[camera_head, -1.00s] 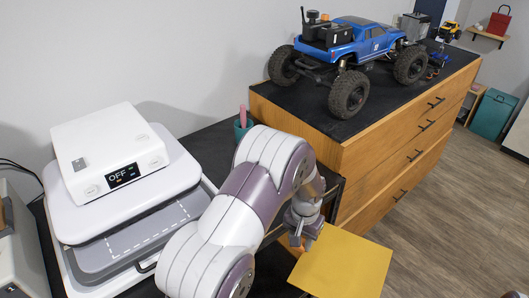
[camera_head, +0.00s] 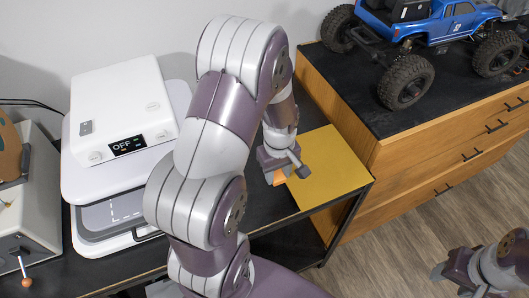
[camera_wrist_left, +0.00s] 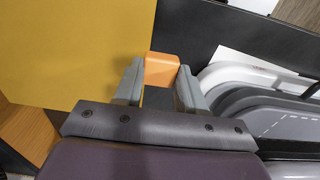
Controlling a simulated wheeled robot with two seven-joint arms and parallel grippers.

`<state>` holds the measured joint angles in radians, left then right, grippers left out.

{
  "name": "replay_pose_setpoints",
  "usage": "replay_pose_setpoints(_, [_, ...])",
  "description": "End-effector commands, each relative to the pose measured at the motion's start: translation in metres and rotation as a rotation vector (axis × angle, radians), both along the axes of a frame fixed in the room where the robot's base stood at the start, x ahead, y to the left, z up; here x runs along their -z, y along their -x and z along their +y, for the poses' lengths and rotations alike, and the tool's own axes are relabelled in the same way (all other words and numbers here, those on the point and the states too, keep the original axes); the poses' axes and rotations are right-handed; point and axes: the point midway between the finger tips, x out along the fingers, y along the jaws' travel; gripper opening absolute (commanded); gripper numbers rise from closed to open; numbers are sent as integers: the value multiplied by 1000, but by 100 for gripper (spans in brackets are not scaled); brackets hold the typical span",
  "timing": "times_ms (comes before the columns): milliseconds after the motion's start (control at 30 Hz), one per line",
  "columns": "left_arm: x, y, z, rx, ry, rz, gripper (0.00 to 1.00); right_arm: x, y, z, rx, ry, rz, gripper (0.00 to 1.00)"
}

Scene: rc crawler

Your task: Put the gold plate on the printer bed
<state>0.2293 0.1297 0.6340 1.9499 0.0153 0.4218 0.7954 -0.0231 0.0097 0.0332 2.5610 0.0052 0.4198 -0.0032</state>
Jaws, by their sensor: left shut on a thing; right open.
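The gold plate (camera_head: 335,165) is a flat square sheet with an orange tab (camera_wrist_left: 160,70) at its edge. My left gripper (camera_head: 278,177) is shut on that tab, which shows between its fingertips in the left wrist view. The plate appears over the right end of the black table; I cannot tell whether it touches the table. The printer is a white machine (camera_head: 120,105) with an "OFF" display. Its grey bed (camera_head: 100,215) with a dashed outline is left of my left arm and partly hidden by its upper part. My right gripper (camera_head: 452,275) is open and empty at the lower right.
A wooden drawer cabinet (camera_head: 440,165) stands right behind the plate, with a blue toy truck (camera_head: 430,25) on top. The black table (camera_head: 120,262) runs under the printer. A beige device (camera_head: 30,220) stands at the far left. Wooden floor is open at the right.

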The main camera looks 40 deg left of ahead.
Motion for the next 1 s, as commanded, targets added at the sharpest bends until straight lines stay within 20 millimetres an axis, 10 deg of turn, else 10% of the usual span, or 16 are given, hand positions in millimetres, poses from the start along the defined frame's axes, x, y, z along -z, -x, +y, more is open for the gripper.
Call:
replay_pose_setpoints(300, [39,-3,69,1,0,0,2,-19,0,0,0,0,0,52])
replay_pose_setpoints(833, [83,-4,72,5,-1,-1,2,-30,0,0,0,0,0,52])
replay_pose_setpoints(867, [83,-4,71,5,0,0,50,-30,0,0,0,0,0,52])
replay_pose_setpoints(900, [83,-4,71,5,0,0,63,-30,0,0,0,0,0,52])
replay_pose_setpoints(1000, [83,-4,71,5,0,0,65,-30,0,0,0,0,0,52])
